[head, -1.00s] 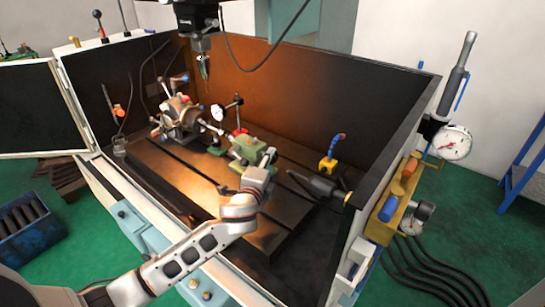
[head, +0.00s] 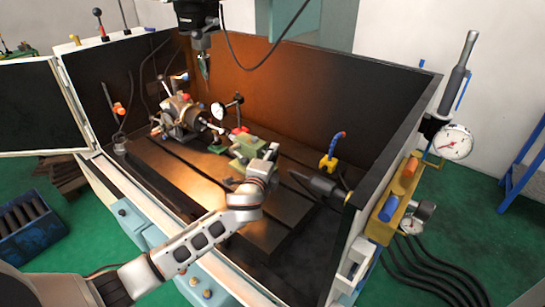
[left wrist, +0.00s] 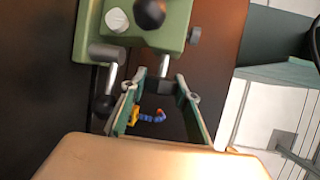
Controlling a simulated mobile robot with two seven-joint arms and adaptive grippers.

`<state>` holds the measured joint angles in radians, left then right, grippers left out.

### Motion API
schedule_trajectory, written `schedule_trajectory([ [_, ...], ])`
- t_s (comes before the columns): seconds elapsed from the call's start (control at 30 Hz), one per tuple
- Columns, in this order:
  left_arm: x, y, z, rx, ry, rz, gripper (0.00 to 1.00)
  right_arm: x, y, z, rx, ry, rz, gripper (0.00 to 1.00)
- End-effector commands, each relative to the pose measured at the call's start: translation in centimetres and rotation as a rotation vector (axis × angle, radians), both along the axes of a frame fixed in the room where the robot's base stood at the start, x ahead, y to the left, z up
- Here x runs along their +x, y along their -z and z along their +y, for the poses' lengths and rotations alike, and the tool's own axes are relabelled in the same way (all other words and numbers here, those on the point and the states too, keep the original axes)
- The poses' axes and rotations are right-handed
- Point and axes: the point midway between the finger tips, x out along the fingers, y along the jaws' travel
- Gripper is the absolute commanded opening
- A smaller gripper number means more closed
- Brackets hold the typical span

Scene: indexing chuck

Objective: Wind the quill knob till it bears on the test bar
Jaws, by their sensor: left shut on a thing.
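The green tailstock (head: 243,149) stands on the slotted table, and its green body fills the top of the left wrist view (left wrist: 150,22). My left gripper (head: 268,154) is at its right end. The silver test bar (head: 214,127) runs between the chuck (head: 180,115) and the tailstock. Whether the quill touches it cannot be told. My right gripper is not in view.
A lever with a dark ball end (left wrist: 104,104) hangs beside my fingers. A dial indicator (head: 218,110) stands behind the bar. A blue hose on a yellow base (head: 328,163) and a dark cylinder (head: 320,185) lie right. The table front is bare.

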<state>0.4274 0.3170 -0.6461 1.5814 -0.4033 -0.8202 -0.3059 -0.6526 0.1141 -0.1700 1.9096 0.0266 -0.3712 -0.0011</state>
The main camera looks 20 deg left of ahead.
Motion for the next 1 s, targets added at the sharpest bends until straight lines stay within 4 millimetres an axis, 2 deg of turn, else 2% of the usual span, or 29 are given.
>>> schedule_trajectory([
  [0.27,0.06,-0.2,0.0,0.03,0.0,0.074,0.09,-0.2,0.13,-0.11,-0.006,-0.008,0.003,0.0],
  [1.0,0.1,-0.21,-0.07,0.204,0.001,0.499,0.09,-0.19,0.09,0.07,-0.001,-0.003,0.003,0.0],
])
